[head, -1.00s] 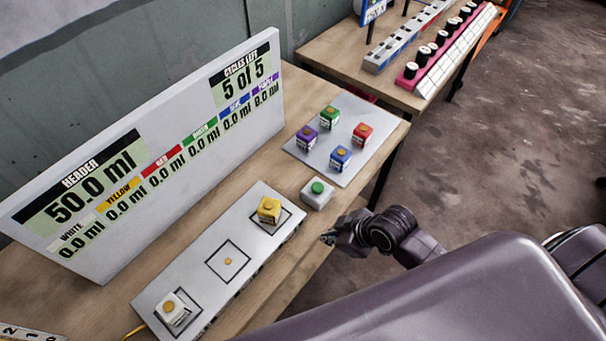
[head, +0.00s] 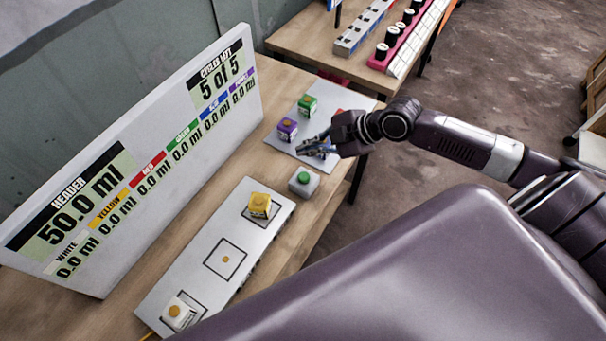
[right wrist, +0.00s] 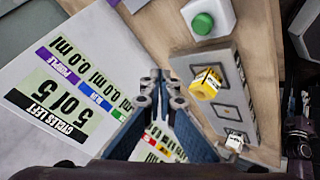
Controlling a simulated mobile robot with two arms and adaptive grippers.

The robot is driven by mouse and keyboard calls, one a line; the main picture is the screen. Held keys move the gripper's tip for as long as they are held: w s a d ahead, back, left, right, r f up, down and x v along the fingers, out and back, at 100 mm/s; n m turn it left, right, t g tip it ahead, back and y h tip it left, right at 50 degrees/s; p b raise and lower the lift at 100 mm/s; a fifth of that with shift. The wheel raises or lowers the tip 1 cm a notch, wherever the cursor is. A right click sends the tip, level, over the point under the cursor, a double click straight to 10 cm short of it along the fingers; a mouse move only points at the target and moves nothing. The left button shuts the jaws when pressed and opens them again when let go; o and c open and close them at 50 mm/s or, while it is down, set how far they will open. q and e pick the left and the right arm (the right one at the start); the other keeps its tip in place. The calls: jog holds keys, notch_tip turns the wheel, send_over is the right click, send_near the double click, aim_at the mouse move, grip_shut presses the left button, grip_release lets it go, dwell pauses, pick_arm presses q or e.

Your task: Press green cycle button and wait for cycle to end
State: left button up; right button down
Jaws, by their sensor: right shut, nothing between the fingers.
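The green cycle button (head: 303,177) sits on a small white box on the table, between the two grey plates. It also shows at the top of the right wrist view (right wrist: 203,23). My right gripper (head: 302,149) is shut and empty, above the front part of the far plate and a little beyond the button box, apart from it. Its fingers (right wrist: 155,76) meet in the right wrist view. The display board (head: 130,160) reads 50.0 ml under HEADER, 5 of 5 cycles left, and 0.0 ml under each colour. My left gripper is not in view.
The near plate (head: 243,232) holds a yellow block (head: 260,205) and a white block (head: 178,313), with an empty middle square. The far plate (head: 283,144) holds purple (head: 287,128) and green (head: 307,104) blocks; my gripper and arm hide most of the others. A second table (head: 310,45) stands behind.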

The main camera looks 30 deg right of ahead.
aim_at(306, 177)
jog(key=shift+d, duration=0.1)
jog(key=shift+f, duration=0.15)
notch_tip(306, 177, down, 9)
jog(key=b, duration=0.7)
jog(key=shift+r, duration=0.2)
dwell(0.9)
jog(key=shift+f+b, duration=0.4)
jog(key=shift+f, duration=0.05)
jog(key=shift+s+f+b, duration=0.1)
jog(key=shift+f+b, duration=0.3)
jog(key=shift+f, duration=0.1)
dwell(0.7)
jog(key=shift+r, duration=0.1)
jog(key=shift+r+p, duration=0.75)
jog(key=shift+r, duration=0.1)
